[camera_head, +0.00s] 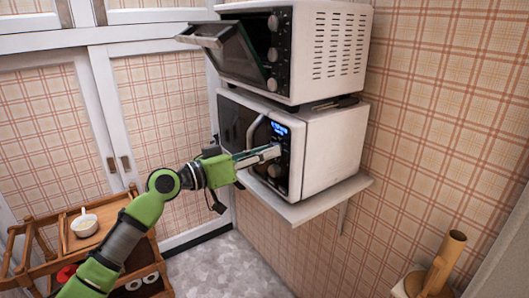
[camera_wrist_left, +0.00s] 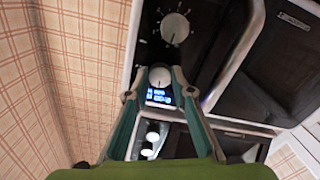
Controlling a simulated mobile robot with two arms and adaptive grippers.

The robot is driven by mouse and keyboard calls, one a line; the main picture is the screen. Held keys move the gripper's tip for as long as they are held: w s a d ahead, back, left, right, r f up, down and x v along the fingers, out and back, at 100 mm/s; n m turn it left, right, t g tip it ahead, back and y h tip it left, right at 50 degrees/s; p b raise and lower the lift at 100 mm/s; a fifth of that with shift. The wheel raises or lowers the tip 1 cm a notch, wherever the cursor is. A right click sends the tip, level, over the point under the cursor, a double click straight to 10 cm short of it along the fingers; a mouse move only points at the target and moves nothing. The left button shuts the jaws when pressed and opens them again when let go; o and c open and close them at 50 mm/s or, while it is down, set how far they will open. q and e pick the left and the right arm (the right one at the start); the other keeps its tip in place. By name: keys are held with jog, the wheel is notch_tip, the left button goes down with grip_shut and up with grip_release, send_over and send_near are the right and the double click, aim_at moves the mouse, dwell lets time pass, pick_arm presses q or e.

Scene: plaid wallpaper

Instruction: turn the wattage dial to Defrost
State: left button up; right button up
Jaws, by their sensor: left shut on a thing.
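The white microwave (camera_head: 332,150) stands on a wall shelf, its dark control panel facing left with a lit blue display (camera_head: 281,129). My left gripper (camera_head: 276,152) reaches to this panel and is shut on the upper dial, just below the display; the fingers hide that dial in the head view. In the left wrist view, where the panel appears upside down, the pale upper dial (camera_wrist_left: 160,77) sits between the fingertips, next to the display (camera_wrist_left: 158,96). The lower dial (camera_head: 276,170) is free and also shows in the wrist view (camera_wrist_left: 175,28). Dial markings are too small to read.
A toaster oven (camera_head: 338,45) with its door (camera_head: 220,38) hanging open stands above the microwave. The shelf (camera_head: 310,205) juts from the plaid wall. A wooden cart (camera_head: 35,271) stands lower left, and a wooden holder (camera_head: 440,262) lower right. The microwave's door handle (camera_head: 254,130) is near my fingers.

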pick_arm(q)
jog(key=shift+r+n+p, duration=0.15)
jog(key=shift+n+p, duration=1.3)
jog(key=shift+n, duration=2.15)
jog(key=o, duration=1.1)
jog(key=shift+a, duration=0.1)
jog(key=v, duration=1.2)
